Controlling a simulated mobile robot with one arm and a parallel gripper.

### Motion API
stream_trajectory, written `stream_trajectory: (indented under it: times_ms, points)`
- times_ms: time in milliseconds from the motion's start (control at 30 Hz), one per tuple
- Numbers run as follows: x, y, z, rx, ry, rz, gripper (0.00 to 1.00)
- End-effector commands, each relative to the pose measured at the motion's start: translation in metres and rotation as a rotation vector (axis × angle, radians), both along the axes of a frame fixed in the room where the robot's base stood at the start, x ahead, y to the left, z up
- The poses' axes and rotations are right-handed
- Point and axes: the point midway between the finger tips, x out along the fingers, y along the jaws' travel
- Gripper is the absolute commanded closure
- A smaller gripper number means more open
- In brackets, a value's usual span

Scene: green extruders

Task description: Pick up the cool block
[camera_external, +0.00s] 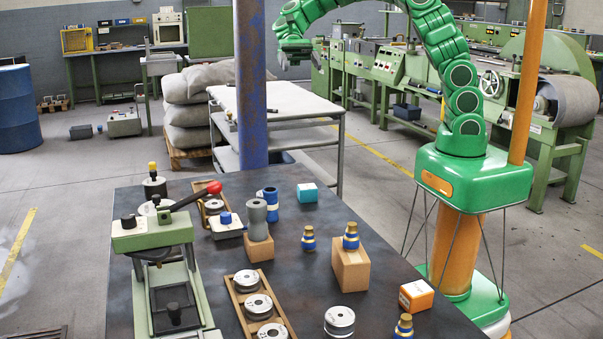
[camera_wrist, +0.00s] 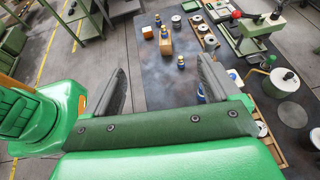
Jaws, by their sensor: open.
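A small teal block (camera_external: 307,192), the cool-coloured one, sits on the dark table (camera_external: 215,290) near its far right edge, beside a blue cylinder (camera_external: 270,196). An orange-and-white block (camera_external: 416,296) stands at the table's near right edge; it shows small at the top of the wrist view (camera_wrist: 147,32). My gripper (camera_external: 284,62) is raised high above and behind the table, well apart from the teal block. In the wrist view its two fingers (camera_wrist: 163,68) are spread wide with nothing between them. I cannot make out the teal block in the wrist view.
A wooden block (camera_external: 350,268) carries a blue-and-gold bottle (camera_external: 351,237); a similar bottle (camera_external: 308,239) stands near. A grey spool (camera_external: 257,220), wooden tray of discs (camera_external: 258,307) and green lever press (camera_external: 160,245) are left. A blue post (camera_external: 250,85) rises behind the table.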

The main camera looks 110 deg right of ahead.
Motion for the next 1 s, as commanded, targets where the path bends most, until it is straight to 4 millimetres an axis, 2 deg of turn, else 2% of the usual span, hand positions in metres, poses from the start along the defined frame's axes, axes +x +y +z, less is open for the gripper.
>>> stream_trajectory:
  times_ms: [367, 567, 1000]
  points:
    - [0.001, -0.002, -0.066, 0.006, 0.006, -0.006, 0.11]
    - [0.000, -0.001, -0.111, 0.006, 0.009, -0.004, 0.11]
    - [0.000, -0.001, -0.251, 0.007, 0.009, -0.004, 0.11]
